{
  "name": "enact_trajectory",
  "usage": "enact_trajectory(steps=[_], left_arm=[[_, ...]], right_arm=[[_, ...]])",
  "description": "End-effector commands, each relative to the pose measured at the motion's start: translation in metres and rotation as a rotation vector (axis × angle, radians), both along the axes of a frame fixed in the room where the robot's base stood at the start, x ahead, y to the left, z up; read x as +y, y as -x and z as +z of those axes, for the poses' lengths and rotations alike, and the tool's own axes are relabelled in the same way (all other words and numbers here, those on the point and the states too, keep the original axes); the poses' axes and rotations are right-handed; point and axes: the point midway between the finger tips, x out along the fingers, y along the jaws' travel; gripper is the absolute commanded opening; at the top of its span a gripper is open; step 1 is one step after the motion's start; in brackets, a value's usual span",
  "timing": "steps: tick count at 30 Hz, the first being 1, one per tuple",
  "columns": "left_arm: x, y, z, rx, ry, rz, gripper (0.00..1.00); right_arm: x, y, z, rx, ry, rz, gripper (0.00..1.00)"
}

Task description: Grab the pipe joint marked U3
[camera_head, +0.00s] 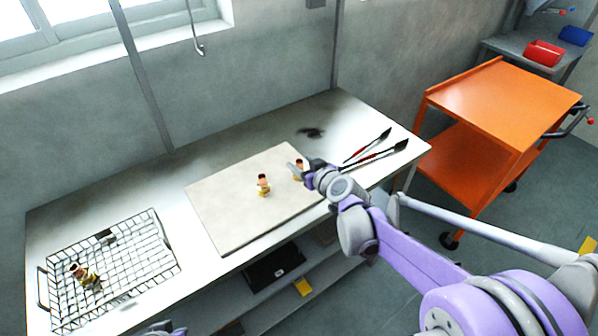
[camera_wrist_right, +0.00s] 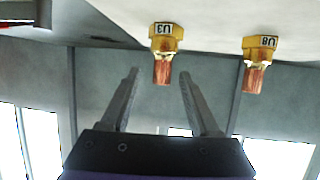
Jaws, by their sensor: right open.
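The pipe joint marked U3 (camera_wrist_right: 165,38) is brass with a copper end. In the right wrist view it appears upside down, just beyond and between the fingertips. In the head view it stands on the pale board (camera_head: 222,222), partly hidden by my right gripper (camera_head: 300,170). My right gripper (camera_wrist_right: 158,75) is open, with nothing held between its fingers. A second joint marked U8 (camera_wrist_right: 260,62) is beside U3; in the head view it stands on the board to the left (camera_head: 263,186). Only a small part of my left arm shows at the bottom edge.
A wire basket (camera_head: 165,262) at the table's left end holds more brass fittings (camera_head: 84,275). Two dark-tipped brushes (camera_head: 372,154) lie at the right end. An orange cart (camera_head: 495,100) stands to the right of the table. The board's left half is bare.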

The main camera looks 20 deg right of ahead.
Motion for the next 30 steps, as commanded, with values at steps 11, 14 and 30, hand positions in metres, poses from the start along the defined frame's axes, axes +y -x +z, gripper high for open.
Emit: enact_trajectory(steps=[11, 14, 30], left_arm=[[0.000, 0.000, -0.001, 0.000, 0.000, 0.000, 0.00], [0.000, 0.000, -0.001, 0.000, 0.000, 0.000, 0.00], [0.000, 0.000, -0.001, 0.000, 0.000, 0.000, 0.00]], right_arm=[[0.011, -0.040, -0.018, 0.000, -0.001, 0.001, 0.62], [0.011, -0.041, -0.018, 0.000, -0.001, 0.000, 0.62], [0.011, -0.041, -0.018, 0.000, -0.002, 0.000, 0.00]])
